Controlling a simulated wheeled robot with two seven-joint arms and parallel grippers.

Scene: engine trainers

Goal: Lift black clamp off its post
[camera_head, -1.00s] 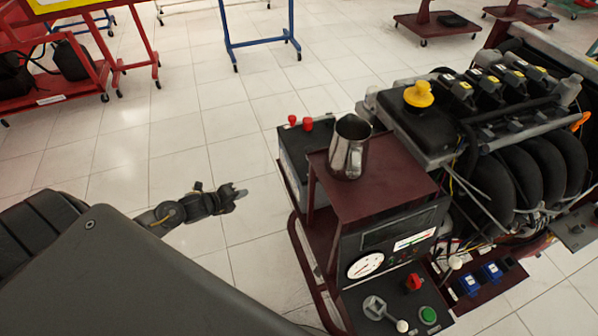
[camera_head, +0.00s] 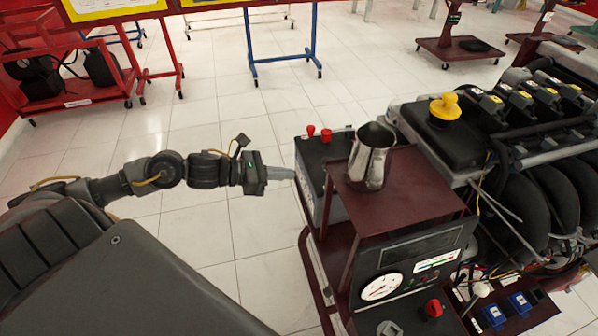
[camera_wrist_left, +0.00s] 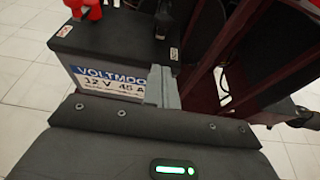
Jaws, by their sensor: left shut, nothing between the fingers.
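The battery (camera_head: 322,152) has a dark top and stands on the maroon cart. In the head view I cannot pick out the black clamp. My left gripper (camera_head: 283,173) is shut and empty, pointing right, just left of the battery. In the left wrist view its fingertips (camera_wrist_left: 162,88) are in front of the battery's right end, below the dark fitting. My right gripper is not in view.
Red knobs (camera_head: 326,135) sit on the battery top. A metal jug (camera_head: 370,158) stands on the maroon shelf (camera_head: 410,190) beside the battery. The engine (camera_head: 520,140) is at the right. The tiled floor left of the cart is clear.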

